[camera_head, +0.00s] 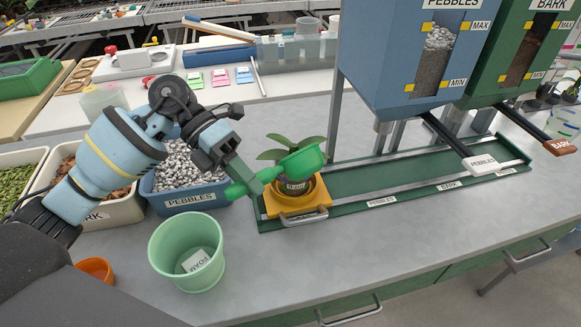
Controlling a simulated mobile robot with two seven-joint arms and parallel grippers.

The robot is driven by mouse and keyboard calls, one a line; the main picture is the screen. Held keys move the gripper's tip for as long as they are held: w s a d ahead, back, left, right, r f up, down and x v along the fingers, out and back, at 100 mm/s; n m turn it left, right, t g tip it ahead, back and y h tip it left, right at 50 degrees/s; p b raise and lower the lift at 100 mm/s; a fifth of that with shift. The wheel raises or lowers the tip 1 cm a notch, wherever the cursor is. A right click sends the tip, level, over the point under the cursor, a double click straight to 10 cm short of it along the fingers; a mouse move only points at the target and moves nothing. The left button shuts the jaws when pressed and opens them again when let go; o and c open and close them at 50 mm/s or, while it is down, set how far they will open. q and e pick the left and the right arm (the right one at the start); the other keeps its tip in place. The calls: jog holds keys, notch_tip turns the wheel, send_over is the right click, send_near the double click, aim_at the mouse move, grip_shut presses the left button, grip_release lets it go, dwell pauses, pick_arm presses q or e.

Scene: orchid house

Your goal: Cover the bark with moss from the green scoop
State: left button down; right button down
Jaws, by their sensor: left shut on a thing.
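My left gripper (236,176) is shut on the handle of the green scoop (303,161). The scoop's bowl is over the potted plant (292,186), overlapping its broad green leaves in the picture. I cannot tell whether moss is in the bowl. The bark inside the pot is hidden by the scoop and leaves. A moss bin (41,153) with green contents is at the far left. My right gripper is not in view.
A bark bin (118,213) and a blue pebbles bin (199,196) stand left of the pot. Blue pebbles (385,75) and green bark (484,75) dispensers overhang the rail. The counter's front right is clear.

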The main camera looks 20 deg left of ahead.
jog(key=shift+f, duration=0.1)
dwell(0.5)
pick_arm(q)
jog(key=y, duration=0.1)
jog(key=t+y+p, duration=0.1)
jog(key=y+p, duration=0.1)
jog(key=shift+s+d+m+t, duration=0.25)
jog(key=shift+d+m+t, duration=0.05)
jog(key=shift+t, duration=0.1)
jog(key=shift+f+y, duration=0.15)
jog(key=shift+y, duration=0.15)
jog(key=shift+f, duration=0.2)
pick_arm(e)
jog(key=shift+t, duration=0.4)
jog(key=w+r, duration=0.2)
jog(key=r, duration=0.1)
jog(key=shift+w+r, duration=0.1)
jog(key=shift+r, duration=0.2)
